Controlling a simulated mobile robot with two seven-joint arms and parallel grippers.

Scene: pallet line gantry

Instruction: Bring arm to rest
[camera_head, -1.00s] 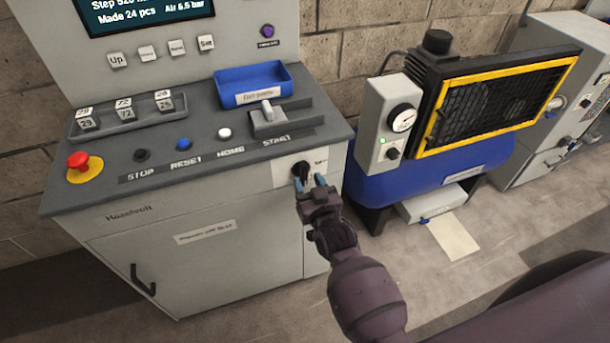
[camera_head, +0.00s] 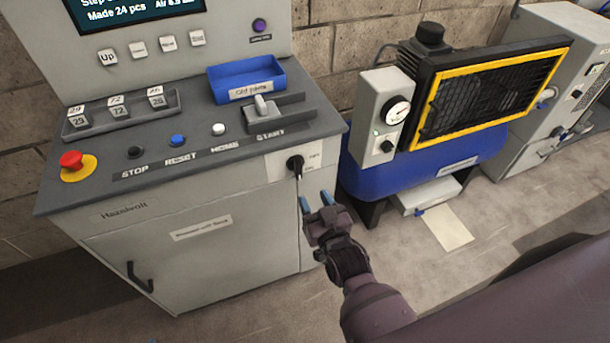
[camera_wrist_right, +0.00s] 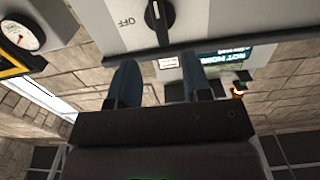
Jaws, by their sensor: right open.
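My right gripper (camera_head: 318,203) is open and empty, with its two blue fingers apart. It hangs in front of the control cabinet (camera_head: 225,255), just below and right of a black rotary knob (camera_head: 295,165) on the cabinet's front, and is apart from it. In the right wrist view the fingers (camera_wrist_right: 157,85) point toward the knob (camera_wrist_right: 160,14), which has an OFF label beside it. My left gripper is not in view.
The cabinet top carries a red stop button (camera_head: 71,160), a slide lever (camera_head: 262,108) and a blue tray (camera_head: 248,92). A blue compressor (camera_head: 425,177) with a yellow-framed grille stands to the right. A paper sheet (camera_head: 447,228) lies on the floor, which is otherwise open there.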

